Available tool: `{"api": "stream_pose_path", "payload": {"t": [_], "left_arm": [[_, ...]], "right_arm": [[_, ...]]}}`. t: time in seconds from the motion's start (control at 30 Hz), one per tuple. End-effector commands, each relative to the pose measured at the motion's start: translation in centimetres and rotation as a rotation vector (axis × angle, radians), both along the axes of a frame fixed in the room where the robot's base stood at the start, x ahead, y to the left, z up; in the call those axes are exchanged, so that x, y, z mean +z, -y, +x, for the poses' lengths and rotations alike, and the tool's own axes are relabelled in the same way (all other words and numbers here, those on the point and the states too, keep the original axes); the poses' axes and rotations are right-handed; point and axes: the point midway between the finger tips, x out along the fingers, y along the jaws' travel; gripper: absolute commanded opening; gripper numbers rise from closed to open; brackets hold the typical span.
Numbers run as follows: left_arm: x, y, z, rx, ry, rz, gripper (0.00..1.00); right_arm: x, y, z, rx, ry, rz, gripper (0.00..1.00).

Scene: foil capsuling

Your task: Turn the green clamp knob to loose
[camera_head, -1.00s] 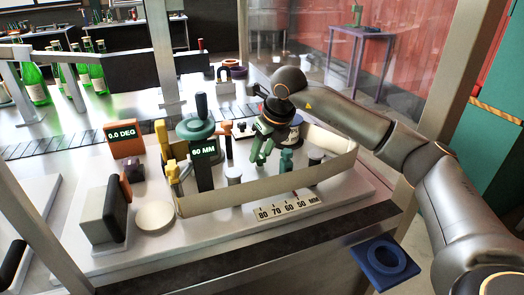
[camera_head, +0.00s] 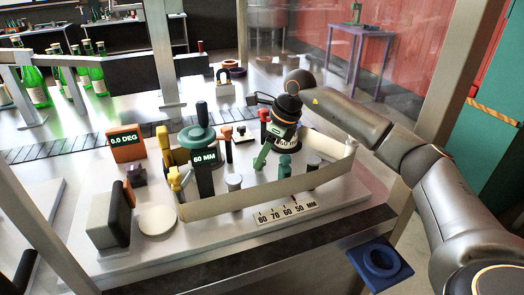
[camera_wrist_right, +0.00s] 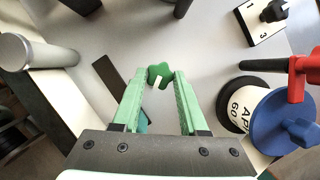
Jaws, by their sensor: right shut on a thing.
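The green clamp knob (camera_wrist_right: 159,73) is a small lobed knob with a white mark, seen in the right wrist view. It sits between the fingertips of my right gripper (camera_wrist_right: 161,84), whose green fingers are shut on it from both sides. In the head view my right gripper (camera_head: 259,163) reaches down inside the pale curved guard, with its fingers seen nearly edge-on. The knob cannot be made out there. The white mark points toward the gripper's palm in the wrist view. My left gripper is not in view.
A blue knob (camera_wrist_right: 285,122) and a red handle (camera_wrist_right: 297,70) are right of the fingers.

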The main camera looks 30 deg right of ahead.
Motion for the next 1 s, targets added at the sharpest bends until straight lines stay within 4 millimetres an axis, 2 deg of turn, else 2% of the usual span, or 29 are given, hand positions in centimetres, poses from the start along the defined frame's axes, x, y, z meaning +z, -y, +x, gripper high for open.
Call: {"api": "stream_pose_path", "payload": {"t": [0.03, 0.4, 0.7, 1.0], "left_arm": [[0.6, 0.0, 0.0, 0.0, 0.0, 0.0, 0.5], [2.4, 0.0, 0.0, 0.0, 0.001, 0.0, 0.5], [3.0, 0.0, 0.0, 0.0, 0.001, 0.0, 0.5], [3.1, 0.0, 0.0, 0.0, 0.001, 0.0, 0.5]], "right_arm": [[0.3, 0.0, 0.1, 0.044, -0.001, 0.002, 0.0], [0.3, 0.2, 0.4, 0.395, 0.001, 0.003, 0.0], [0.2, 0.2, 0.6, 0.666, 0.002, 0.002, 0.0], [0.1, 0.2, 0.8, 0.862, 0.003, 0.0, 0.0]]}}
